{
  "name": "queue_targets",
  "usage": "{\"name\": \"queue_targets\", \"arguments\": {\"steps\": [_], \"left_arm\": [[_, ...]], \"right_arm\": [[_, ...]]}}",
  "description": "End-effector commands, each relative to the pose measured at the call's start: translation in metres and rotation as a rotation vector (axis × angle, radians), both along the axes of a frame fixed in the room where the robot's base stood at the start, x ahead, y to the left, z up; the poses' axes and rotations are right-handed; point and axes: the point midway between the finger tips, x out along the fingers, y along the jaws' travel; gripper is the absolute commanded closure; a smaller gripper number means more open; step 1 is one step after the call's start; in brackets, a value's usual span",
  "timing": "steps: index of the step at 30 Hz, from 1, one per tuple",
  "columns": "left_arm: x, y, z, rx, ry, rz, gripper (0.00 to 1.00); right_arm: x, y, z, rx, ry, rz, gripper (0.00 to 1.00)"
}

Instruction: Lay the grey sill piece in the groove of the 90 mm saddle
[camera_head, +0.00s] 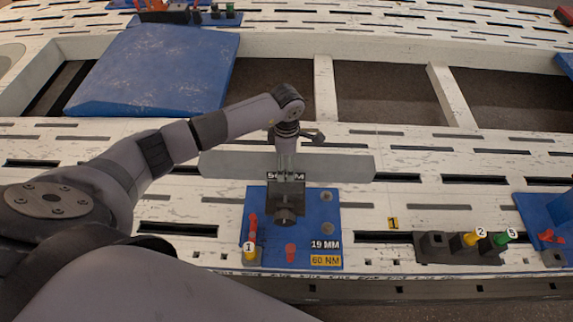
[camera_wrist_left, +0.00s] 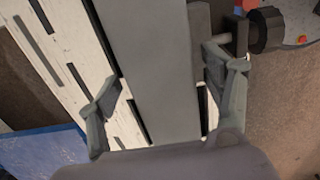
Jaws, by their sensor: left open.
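The grey sill piece (camera_head: 342,166) is a long flat bar lying crosswise behind a blue fixture plate (camera_head: 327,210) in the head view. My left gripper (camera_head: 287,163) is over its middle. In the left wrist view the open fingers (camera_wrist_left: 162,72) stand on either side of the sill piece (camera_wrist_left: 160,108), with a gap on the left. A dark grey clamp block (camera_head: 285,201) with a knob stands on the plate. A label behind it is partly hidden and starts with 5. I cannot make out a 90 mm label or the saddle's groove. My right gripper is not in view.
A small dark rack (camera_head: 437,248) with yellow and green knobs stands at the right. Another blue fixture (camera_head: 541,222) is at the right edge. A large blue panel (camera_head: 160,70) lies at the back left. The slotted white bench has wide openings behind.

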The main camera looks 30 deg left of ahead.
Motion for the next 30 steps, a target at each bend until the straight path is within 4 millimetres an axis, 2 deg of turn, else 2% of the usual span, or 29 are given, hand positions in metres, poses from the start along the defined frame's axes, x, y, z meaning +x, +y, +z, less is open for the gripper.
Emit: {"name": "queue_targets", "arguments": {"steps": [7,30], "left_arm": [[0.0002,0.0000,-0.0020,0.000,-0.001,0.000,0.27],[0.0007,0.0004,-0.0015,0.001,-0.002,0.001,0.78]], "right_arm": [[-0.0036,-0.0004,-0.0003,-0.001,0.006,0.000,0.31],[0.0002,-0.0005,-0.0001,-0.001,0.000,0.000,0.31]]}}
